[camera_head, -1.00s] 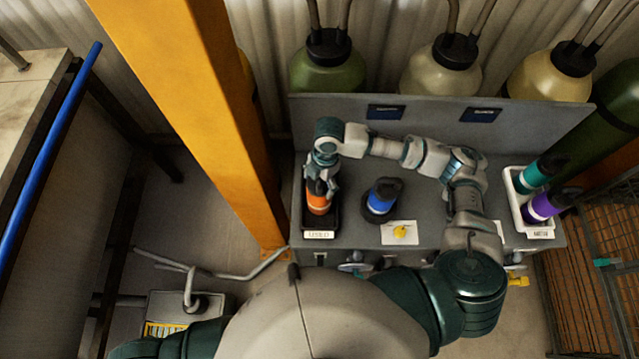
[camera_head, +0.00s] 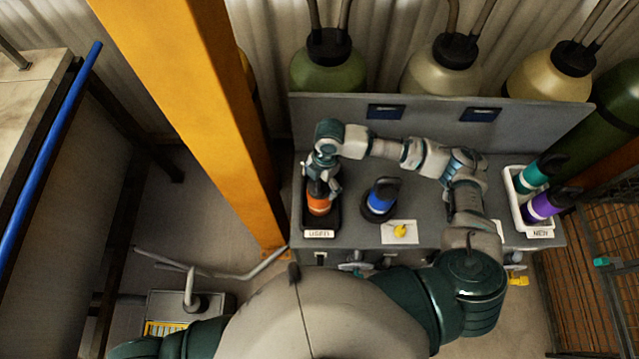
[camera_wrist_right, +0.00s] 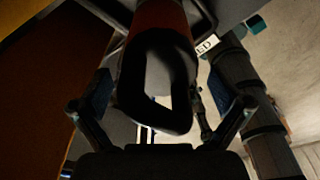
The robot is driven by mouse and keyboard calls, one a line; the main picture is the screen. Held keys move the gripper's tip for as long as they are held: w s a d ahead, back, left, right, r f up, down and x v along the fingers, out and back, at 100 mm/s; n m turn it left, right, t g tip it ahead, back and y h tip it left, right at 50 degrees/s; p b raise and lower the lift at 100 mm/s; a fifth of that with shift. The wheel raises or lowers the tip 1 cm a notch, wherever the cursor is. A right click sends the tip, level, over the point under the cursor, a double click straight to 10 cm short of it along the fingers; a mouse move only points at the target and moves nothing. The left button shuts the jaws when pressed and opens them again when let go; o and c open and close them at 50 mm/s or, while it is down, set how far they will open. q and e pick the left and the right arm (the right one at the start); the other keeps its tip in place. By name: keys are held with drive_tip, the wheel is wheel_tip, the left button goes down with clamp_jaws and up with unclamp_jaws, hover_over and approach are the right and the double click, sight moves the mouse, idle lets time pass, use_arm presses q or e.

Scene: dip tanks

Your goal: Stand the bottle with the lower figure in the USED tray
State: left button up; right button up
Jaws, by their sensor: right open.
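A bottle with an orange band (camera_head: 318,205) and a dark top stands in the black tray labelled USED (camera_head: 307,222). My right gripper (camera_head: 321,188) is above it, with its fingers spread on either side of the bottle's top. In the right wrist view, the dark looped handle (camera_wrist_right: 185,110) of that bottle lies between the open fingers, with clear gaps to both. A blue-banded bottle (camera_head: 381,197) with a dark top stands on the bench, right of the tray. No figures on the bottles can be read. My left gripper is out of view.
The white NEW tray (camera_head: 519,215) at the right holds a teal-banded bottle (camera_head: 533,176) and a purple-banded bottle (camera_head: 543,205). A card with a yellow item (camera_head: 401,231) lies by the bench's front edge. A yellow post (camera_head: 205,110) rises close left of the bench.

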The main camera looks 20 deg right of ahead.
wheel_tip(320, 180, up, 11)
drive_tip(key=d, duration=0.1)
drive_tip(key=shift+w+d, duration=0.25)
drive_tip(key=shift+w, duration=0.15)
